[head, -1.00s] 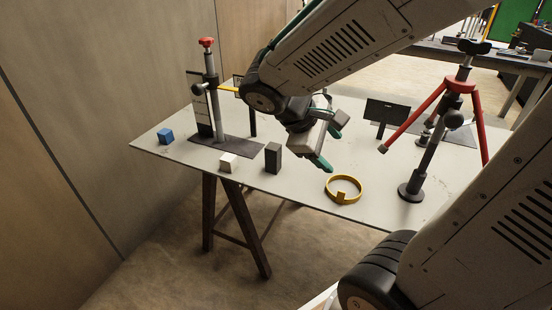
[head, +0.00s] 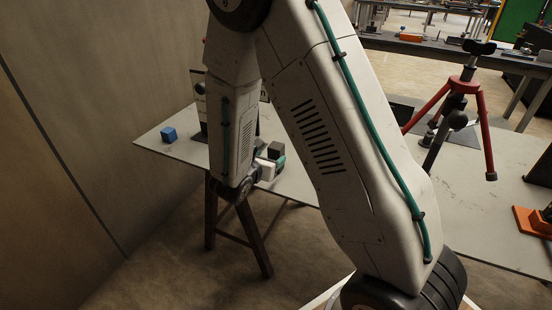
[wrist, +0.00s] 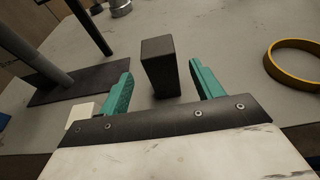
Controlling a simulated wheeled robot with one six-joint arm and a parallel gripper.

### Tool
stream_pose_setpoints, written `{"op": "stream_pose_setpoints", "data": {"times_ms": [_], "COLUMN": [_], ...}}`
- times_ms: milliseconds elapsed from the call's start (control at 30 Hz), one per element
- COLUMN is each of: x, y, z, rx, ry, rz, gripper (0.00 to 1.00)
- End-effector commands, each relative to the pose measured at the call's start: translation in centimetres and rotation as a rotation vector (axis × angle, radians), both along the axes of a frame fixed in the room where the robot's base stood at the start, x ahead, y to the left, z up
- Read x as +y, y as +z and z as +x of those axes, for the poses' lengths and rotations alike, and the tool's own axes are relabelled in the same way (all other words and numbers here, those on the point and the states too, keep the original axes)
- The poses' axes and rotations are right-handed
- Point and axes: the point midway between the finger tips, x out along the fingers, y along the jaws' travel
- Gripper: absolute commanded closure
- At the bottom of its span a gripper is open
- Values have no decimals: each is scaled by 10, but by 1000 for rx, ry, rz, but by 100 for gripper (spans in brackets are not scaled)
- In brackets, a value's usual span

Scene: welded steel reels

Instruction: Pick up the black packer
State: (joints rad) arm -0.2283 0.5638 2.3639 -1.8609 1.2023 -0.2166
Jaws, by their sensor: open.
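The black packer (wrist: 160,66) is a dark upright block on the table, in the middle of the wrist view. My gripper (wrist: 158,85) is open, with its two teal fingers to either side of the packer's line and a gap on each side. The packer's lower part stands between or just beyond the fingertips; I cannot tell how deep. In the head view a dark block top, likely the packer (head: 276,149), shows beside my gripper (head: 268,165), and my arm hides much of the table.
A white block (wrist: 82,114) sits close to the left finger. A dark base plate (wrist: 75,80) with a post stands at left, and a yellow ring (wrist: 295,62) lies at right. A blue block (head: 168,134) is at the table's left, and a red tripod stand (head: 480,115) at right.

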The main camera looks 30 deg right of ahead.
Motion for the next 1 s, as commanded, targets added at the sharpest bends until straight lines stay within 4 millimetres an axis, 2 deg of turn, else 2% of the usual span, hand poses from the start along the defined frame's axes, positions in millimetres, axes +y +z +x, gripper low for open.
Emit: {"op": "stream_pose_setpoints", "data": {"times_ms": [500, 833, 1000], "x": [-55, -61, -60], "y": [-18, -20, -20], "z": [34, 39, 39], "rx": [-1, -2, -2], "ry": [-8, -4, -4], "rz": [0, 1, 1], "gripper": [35, 35, 82]}}
